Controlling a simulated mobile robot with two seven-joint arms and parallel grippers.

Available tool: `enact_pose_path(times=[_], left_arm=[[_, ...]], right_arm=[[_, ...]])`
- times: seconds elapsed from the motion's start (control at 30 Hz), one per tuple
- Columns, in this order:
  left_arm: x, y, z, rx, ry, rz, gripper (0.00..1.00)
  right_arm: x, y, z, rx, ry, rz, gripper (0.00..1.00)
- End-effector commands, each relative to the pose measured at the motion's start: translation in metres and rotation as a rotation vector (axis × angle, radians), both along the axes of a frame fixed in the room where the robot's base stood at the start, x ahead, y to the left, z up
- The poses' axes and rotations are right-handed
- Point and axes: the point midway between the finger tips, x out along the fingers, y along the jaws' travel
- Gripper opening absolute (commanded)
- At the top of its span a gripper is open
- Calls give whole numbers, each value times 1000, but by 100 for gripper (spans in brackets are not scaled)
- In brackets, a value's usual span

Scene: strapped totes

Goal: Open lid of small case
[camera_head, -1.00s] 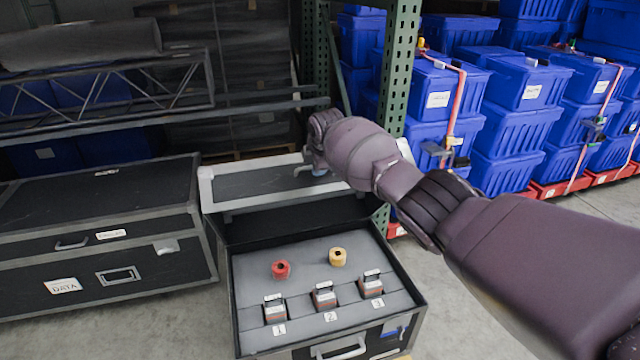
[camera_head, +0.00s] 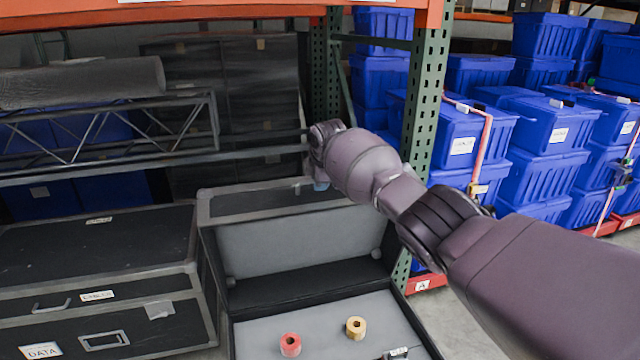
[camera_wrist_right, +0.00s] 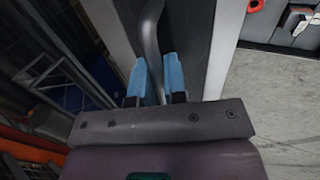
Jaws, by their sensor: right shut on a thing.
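The small case stands on the floor at the bottom centre of the head view, with its lid (camera_head: 300,247) raised and the lid's grey padded inner side facing me. The grey foam tray (camera_head: 322,325) inside holds a red roll (camera_head: 290,344) and a yellow roll (camera_head: 356,327). My right gripper (camera_head: 318,180) is at the lid's top edge, mostly hidden behind my wrist. In the right wrist view, the blue fingertips (camera_wrist_right: 155,80) are shut around a grey bar-like handle (camera_wrist_right: 152,45) on the lid's dark outer panel. My left gripper is not seen.
A large black case (camera_head: 95,270) labelled DATA stands close on the left. A green rack post (camera_head: 425,90) rises just behind the lid on the right, beside blue totes (camera_head: 555,130) on red dollies. Shelving with a metal truss (camera_head: 110,135) is behind.

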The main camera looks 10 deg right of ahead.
Motion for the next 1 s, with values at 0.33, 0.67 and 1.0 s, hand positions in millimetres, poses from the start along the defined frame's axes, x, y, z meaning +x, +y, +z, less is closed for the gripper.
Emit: enact_pose_path(times=[0.33,0.67,1.0], left_arm=[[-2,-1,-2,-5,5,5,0],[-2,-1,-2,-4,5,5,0],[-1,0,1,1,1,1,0]], right_arm=[[-1,0,-2,0,4,0,0],[0,0,-1,0,3,0,37],[-1,0,4,0,1,0,37]])
